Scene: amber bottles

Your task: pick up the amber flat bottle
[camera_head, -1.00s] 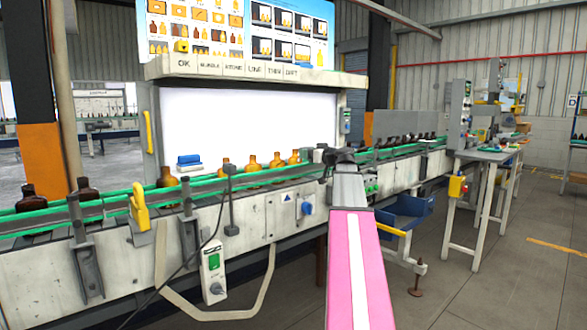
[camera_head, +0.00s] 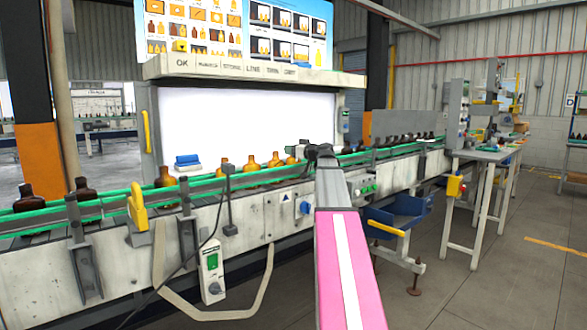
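Several amber bottles stand upright in a row on the conveyor in front of the bright white panel. They include a left one (camera_head: 222,168), a second one (camera_head: 252,164), a third one (camera_head: 275,161) and a right one (camera_head: 291,161). They are small here, and I cannot tell for certain which is the flat bottle. My gripper (camera_head: 303,151) is at the far end of my pink and grey arm, at the right end of this row, close to the right bottle. Its fingers are too small and overlapped to show whether they are open. I see no contact.
Green guide rails (camera_head: 120,193) run along the conveyor. Darker brown bottles (camera_head: 165,178) stand to the left, and more dark bottles stand on the right stretch. A blue bin (camera_head: 400,213) hangs below.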

